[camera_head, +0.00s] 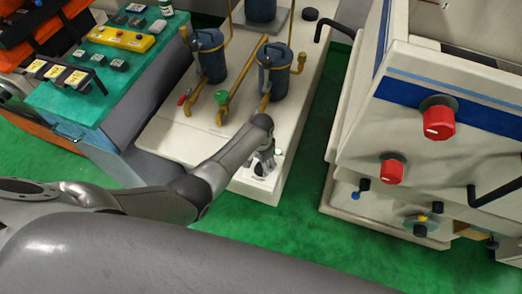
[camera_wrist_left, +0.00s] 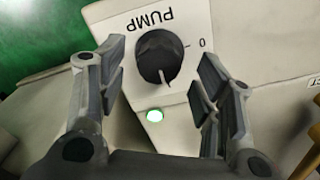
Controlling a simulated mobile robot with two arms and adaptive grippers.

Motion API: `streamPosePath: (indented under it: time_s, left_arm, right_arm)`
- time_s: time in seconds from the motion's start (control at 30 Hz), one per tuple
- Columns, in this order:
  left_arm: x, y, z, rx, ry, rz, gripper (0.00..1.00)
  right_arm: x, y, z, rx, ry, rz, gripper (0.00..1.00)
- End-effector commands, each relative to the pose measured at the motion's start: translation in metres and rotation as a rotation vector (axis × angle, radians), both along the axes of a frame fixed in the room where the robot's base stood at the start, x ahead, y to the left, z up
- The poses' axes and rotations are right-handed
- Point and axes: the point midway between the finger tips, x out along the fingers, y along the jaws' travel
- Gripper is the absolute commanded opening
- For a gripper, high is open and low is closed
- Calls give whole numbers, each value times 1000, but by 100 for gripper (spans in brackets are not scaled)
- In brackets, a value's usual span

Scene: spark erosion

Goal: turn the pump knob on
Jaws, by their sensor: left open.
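In the left wrist view the black pump knob (camera_wrist_left: 158,57) sits on a white panel under the upside-down label "PUMP". A "0" mark is to its right. The knob's white pointer line faces the bottom of the picture, not the "0". My left gripper (camera_wrist_left: 160,62) is open, with one finger on each side of the knob; I see gaps between fingers and knob. In the head view my left gripper (camera_head: 264,162) is at the front end of the white pump base (camera_head: 190,138). My right gripper is not in view.
Blue pump canisters (camera_head: 279,76) with brass pipes stand on the base behind the gripper. A white machine with red knobs (camera_head: 438,122) and black handles stands at the right. A green-topped bench (camera_head: 60,98) is at the left. Green floor lies between.

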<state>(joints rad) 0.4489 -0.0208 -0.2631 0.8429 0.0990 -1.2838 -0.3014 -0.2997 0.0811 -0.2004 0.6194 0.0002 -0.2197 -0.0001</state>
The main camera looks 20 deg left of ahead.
Motion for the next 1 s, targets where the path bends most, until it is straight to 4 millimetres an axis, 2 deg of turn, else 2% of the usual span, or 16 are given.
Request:
streamPosePath:
  time_s: [0.5, 0.7, 1.0]
  left_arm:
    - [0, 0, 79, 0, -2, -1, 60]
    - [0, 0, 92, 0, 1, -1, 60]
    - [0, 0, 94, 0, 1, -1, 60]
  right_arm:
    - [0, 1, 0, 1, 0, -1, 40]
    - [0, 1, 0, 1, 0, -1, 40]
    - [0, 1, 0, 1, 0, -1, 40]
